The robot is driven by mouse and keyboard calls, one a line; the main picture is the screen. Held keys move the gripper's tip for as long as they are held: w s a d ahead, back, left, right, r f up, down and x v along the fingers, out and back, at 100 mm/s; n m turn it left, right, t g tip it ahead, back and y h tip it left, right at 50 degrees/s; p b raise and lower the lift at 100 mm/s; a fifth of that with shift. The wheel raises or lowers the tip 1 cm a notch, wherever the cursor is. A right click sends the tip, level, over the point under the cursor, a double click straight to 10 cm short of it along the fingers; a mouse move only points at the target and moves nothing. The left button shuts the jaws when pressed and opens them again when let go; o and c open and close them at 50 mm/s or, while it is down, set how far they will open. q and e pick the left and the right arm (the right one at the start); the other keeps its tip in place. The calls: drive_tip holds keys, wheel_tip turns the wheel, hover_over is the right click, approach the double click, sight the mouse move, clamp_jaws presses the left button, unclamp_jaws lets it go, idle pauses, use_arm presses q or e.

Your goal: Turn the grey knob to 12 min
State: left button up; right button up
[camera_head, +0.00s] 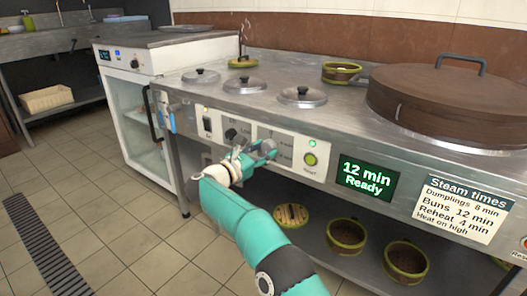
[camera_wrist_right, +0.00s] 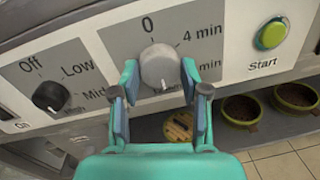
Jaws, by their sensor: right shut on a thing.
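The grey knob (camera_wrist_right: 157,66) sits on the control panel in the right wrist view, on a grey dial plate. "0" is printed above it and "4 min" to its upper right; the lower labels are partly hidden by the fingers. My right gripper (camera_head: 260,153) is shut on the knob, one finger on each side. In the head view it hides the knob. The display (camera_head: 365,178) reads "12 min Ready". My left gripper is not in view.
A black heat knob (camera_wrist_right: 50,96) is left of the grey knob. The green Start button (camera_head: 310,159) is to the right. A steam times card (camera_head: 465,208) hangs further right. Bowls (camera_head: 346,235) stand on the shelf below. A large steamer (camera_head: 450,100) is on top.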

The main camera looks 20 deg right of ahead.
drive_tip(key=shift+a+f, duration=0.2)
drive_tip(key=shift+f, duration=0.25)
drive_tip(key=o, duration=1)
drive_tip(key=shift+w, duration=0.1)
drive_tip(key=shift+c, duration=0.2)
drive_tip(key=shift+o, duration=0.9)
drive_tip(key=shift+d+r, duration=0.1)
drive_tip(key=shift+r, duration=0.1)
drive_tip(key=v, duration=1.2)
drive_tip(key=shift+f, duration=0.1)
